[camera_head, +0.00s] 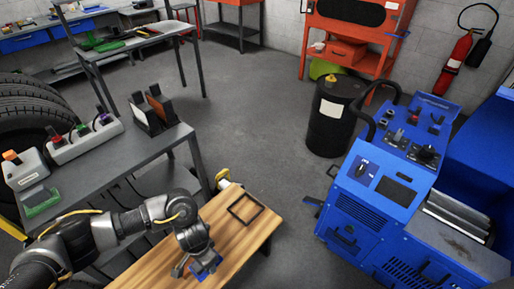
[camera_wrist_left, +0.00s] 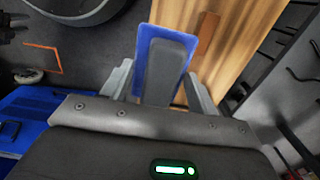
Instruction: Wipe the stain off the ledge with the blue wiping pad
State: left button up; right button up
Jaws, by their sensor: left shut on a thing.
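The blue wiping pad (camera_head: 207,265) is in my left gripper (camera_head: 191,262), over the near part of the wooden table. In the left wrist view the pad (camera_wrist_left: 146,42) has a grey handle (camera_wrist_left: 168,68), and the fingers are shut on that handle. I cannot tell whether the pad touches the tabletop. A grey ledge (camera_head: 440,246) runs along the front of the blue machine at the right. A dark smudge, which looks like the stain (camera_head: 468,250), lies on it, well apart from the pad. My right gripper is not in view.
The wooden table (camera_head: 224,243) carries a black square outline (camera_head: 246,209). A grey bench (camera_head: 100,158) with switch boxes stands left. The blue machine (camera_head: 365,207) fills the right, with a black drum (camera_head: 331,117) behind it. Open floor (camera_head: 255,120) lies between.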

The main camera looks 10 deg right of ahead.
pick_arm(q)
jog(key=w+d+r+m, duration=0.15)
jog(key=d+r, duration=0.25)
jog(key=r, duration=0.5)
jog(key=w+d+r, duration=0.3)
jog(key=d+r, duration=0.1)
jog(key=r, duration=0.4)
jog(key=s+a+r+n, duration=0.1)
jog(key=a+r, duration=0.4)
jog(key=r, duration=0.6)
